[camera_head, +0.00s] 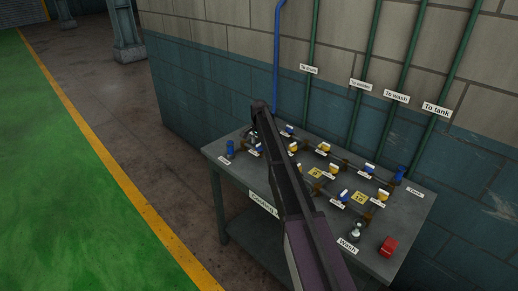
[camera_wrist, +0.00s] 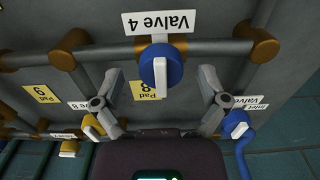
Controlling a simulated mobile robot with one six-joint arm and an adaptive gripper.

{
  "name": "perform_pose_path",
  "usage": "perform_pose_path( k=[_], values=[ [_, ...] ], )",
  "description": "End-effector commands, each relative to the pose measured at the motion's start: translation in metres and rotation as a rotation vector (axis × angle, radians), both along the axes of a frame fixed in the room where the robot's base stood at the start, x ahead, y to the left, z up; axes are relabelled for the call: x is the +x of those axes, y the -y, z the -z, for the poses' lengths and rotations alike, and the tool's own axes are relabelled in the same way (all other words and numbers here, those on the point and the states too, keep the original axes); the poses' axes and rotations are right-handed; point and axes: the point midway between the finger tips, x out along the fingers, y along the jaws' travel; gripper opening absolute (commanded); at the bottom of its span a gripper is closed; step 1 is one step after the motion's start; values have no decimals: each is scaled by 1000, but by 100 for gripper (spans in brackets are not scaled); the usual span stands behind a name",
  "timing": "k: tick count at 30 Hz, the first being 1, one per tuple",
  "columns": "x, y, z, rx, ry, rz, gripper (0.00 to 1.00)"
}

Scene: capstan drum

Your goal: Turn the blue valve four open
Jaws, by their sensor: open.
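The blue valve four (camera_wrist: 161,66) is in the upper middle of the wrist view, on a grey pipe below an upside-down "Valve 4" label (camera_wrist: 160,22). It is a round blue knob with a white handle bar, which points along the picture's vertical, across the pipe. My gripper (camera_wrist: 160,95) is open, with one finger on each side of the knob, apart from it.
A grey table (camera_head: 398,205) carries pipes and several blue and yellow valves. A blue inlet valve (camera_wrist: 236,124) with a hose is close to my right finger. A yellow valve (camera_wrist: 93,130) is near the left finger. A red block (camera_head: 388,246) is at the table's right front.

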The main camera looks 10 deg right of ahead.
Motion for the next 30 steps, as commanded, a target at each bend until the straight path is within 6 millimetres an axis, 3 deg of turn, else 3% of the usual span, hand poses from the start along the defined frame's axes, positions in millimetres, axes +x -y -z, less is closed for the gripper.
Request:
perform_pose_path(
  k=[12, 14, 21, 30],
  values=[
    [0, 1, 2, 0, 0, 1, 93],
    [0, 1, 2, 0, 0, 1, 78],
    [0, 1, 2, -1, -1, 1, 10],
    [-1, 1, 3, 1, -2, -10, 10]
  ],
)
